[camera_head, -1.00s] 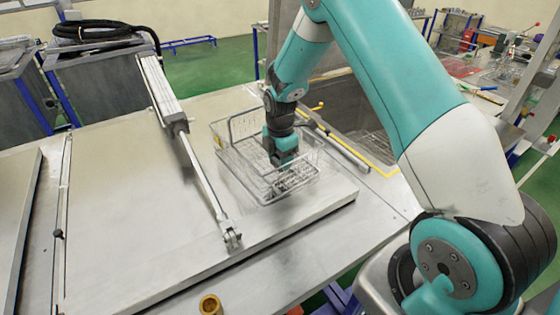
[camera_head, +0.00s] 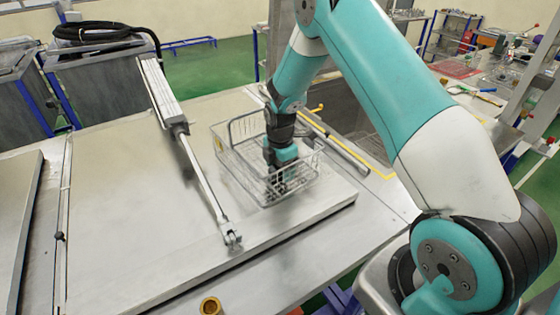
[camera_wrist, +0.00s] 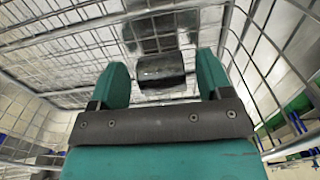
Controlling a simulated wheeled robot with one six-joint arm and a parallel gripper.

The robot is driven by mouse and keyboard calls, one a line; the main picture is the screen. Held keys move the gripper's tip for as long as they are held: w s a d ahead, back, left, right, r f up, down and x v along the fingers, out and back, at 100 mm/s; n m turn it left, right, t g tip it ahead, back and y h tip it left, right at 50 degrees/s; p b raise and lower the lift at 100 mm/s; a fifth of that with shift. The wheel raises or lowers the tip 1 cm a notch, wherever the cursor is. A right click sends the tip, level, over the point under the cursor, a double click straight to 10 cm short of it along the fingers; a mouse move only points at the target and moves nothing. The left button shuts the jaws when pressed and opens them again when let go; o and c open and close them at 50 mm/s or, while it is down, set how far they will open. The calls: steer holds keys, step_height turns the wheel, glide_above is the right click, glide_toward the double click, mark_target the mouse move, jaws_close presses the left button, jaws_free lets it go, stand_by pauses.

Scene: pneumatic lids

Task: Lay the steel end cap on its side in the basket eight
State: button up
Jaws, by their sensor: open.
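The wire basket (camera_head: 312,172) stands on the flat metal lid, its handle raised at the back. My gripper (camera_head: 277,187) points down inside the basket, near its floor. In the wrist view my gripper (camera_wrist: 163,68) has its two teal fingers spread apart. A dark, shiny steel cylinder, which looks like the end cap (camera_wrist: 161,72), lies on its side on the mesh just beyond and between the fingertips. It appears apart from both fingers. In the head view I cannot make out the cap behind the wires and gripper. No number shows on the basket.
A pneumatic cylinder with its rod (camera_head: 200,180) runs over the lid (camera_head: 120,220) left of the basket. An open tank (camera_head: 345,112) lies behind. A brass ring (camera_head: 211,305) sits at the front edge. Basket wires surround my gripper closely.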

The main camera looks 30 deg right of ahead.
steer(key=s+a+r+m+b, duration=0.1)
steer(key=a+r+b, duration=0.1)
steer(key=r, duration=0.6)
steer(key=s+a+r+b, duration=0.1)
steer(key=r+b, duration=0.2)
steer(key=r, duration=0.4)
steer(key=s+a+r+m+y, duration=0.1)
steer(key=s+a+r+m, duration=0.1)
steer(key=s+a, duration=0.3)
steer(key=s+a+r+m+y, duration=0.1)
steer(key=s+a+r+m, duration=0.2)
steer(key=s, duration=1)
steer(key=s+a+r+m+y, duration=0.2)
steer(key=s+a+r+m, duration=0.1)
steer(key=s+a+m, duration=0.3)
steer(key=s+a, duration=0.2)
steer(key=s, duration=0.1)
steer(key=shift+s+r, duration=0.2)
steer(key=shift+s, duration=0.2)
